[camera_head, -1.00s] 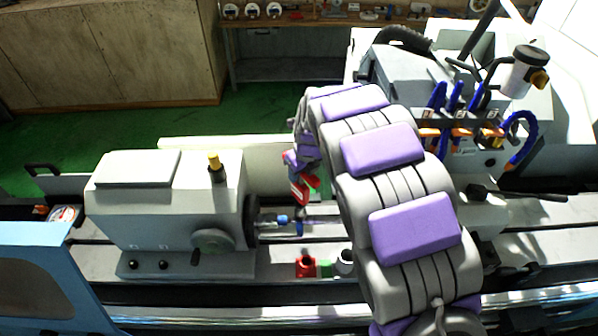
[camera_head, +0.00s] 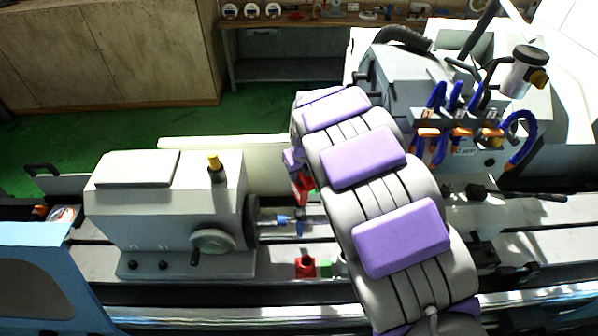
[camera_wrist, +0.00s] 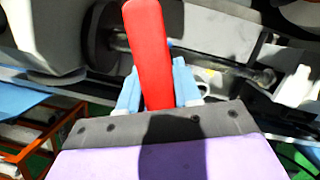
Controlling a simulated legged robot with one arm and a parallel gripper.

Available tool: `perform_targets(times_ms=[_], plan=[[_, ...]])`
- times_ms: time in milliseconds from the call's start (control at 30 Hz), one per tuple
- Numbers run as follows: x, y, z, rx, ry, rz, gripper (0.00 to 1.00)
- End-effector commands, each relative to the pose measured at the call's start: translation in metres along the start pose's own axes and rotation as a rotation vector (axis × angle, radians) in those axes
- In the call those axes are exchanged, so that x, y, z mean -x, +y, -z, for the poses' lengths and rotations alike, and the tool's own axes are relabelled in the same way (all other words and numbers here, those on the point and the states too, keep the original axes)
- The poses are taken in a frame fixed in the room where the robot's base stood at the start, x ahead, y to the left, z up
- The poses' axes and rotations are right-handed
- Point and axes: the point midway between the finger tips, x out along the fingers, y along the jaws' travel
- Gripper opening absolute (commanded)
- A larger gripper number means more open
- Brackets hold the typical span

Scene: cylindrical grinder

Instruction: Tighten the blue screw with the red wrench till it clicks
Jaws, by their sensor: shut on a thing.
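My gripper (camera_wrist: 155,88) is shut on the red wrench (camera_wrist: 150,45) in the wrist view. Its light blue fingers stand on both sides of the red handle, which points up the picture. In the head view a red part of the wrench (camera_head: 304,188) shows left of my arm, above the workpiece line; my fingers are mostly hidden there. A small blue piece (camera_head: 282,219), likely the blue screw, sits on the shaft line right of the grey headstock. The wrench appears above it; contact cannot be told. The screw is not clear in the wrist view.
The grey headstock (camera_head: 165,205) with a handwheel (camera_head: 212,240) stands left of the shaft. A red block (camera_head: 305,267) and a green block (camera_head: 324,268) sit on the machine bed below it. Blue coolant hoses (camera_head: 518,140) stand at the right.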

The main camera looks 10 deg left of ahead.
Motion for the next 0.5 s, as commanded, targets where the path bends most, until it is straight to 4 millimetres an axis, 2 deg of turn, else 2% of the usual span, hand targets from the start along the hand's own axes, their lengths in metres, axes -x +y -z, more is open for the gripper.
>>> perform_targets(times_ms=[233, 500], plan=[[-0.0043, 0.0001, 0.0028, 0.060, 0.007, -0.019, 0.00], [0.0024, -0.0003, 0.0004, 0.077, 0.005, -0.021, 0.00]])
